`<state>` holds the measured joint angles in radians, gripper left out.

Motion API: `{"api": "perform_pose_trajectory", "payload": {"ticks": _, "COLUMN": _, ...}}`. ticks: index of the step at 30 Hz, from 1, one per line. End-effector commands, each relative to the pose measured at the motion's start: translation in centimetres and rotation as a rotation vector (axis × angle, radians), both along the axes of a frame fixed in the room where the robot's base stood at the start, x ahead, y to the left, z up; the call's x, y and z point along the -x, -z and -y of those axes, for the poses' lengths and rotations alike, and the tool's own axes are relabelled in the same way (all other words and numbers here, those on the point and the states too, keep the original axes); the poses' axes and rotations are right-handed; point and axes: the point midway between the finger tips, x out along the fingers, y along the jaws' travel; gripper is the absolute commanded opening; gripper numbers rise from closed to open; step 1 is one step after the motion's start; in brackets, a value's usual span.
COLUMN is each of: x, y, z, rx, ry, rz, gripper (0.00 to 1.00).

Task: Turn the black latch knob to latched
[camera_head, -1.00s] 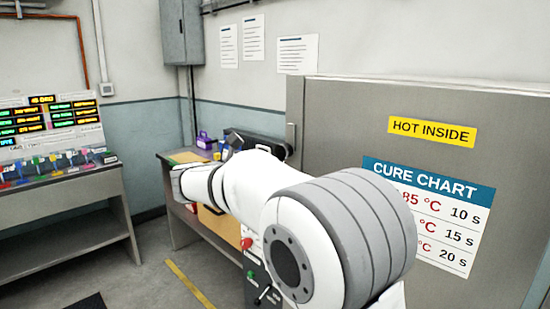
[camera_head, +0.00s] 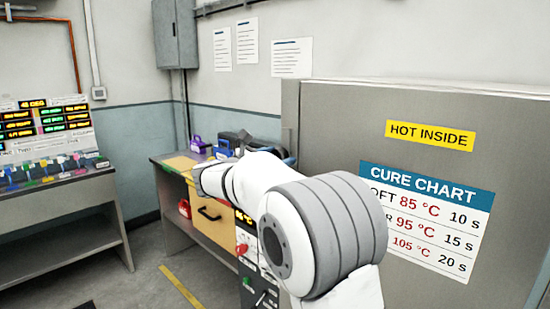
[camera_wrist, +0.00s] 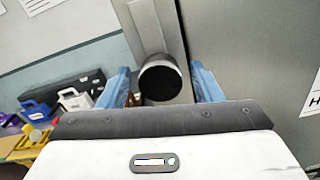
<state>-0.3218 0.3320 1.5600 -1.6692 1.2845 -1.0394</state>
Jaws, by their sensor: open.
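The black latch knob (camera_wrist: 160,82) shows in the wrist view as a round black end with a lighter rim, in front of a grey panel. My gripper (camera_wrist: 160,70) is open, with one blue finger on each side of the knob. Gaps show between the knob and both fingers in the picture. I cannot tell how far the knob reaches between them, nor which way the latch is turned. In the head view my white arm reaches toward the left edge of the grey oven-like cabinet (camera_head: 340,120), and the knob cannot be made out there.
A bench (camera_head: 168,164) with a yellow-fronted drawer (camera_head: 212,214) and several small cases stands beyond my arm. A small control panel with a red knob (camera_head: 243,247) is below the arm. A second bench (camera_head: 60,190) with lit displays stands at left. Open floor lies between.

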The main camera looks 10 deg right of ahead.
Motion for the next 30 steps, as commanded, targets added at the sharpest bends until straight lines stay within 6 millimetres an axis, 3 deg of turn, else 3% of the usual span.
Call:
{"api": "perform_pose_trajectory", "payload": {"ticks": 2, "x": 0.01, "y": 0.0, "z": -0.03, "rx": 0.0, "ry": 0.0, "rz": 0.0, "gripper": 0.58}}
{"api": "perform_pose_trajectory", "payload": {"ticks": 23, "x": 0.03, "y": 0.0, "z": -0.15, "rx": -0.001, "ry": -0.001, "rz": 0.0, "gripper": 0.01}}
{"api": "perform_pose_trajectory", "payload": {"ticks": 30, "x": 0.03, "y": 0.06, "z": 0.11, "rx": -0.008, "ry": 0.002, "rz": 0.01, "gripper": 0.0}}
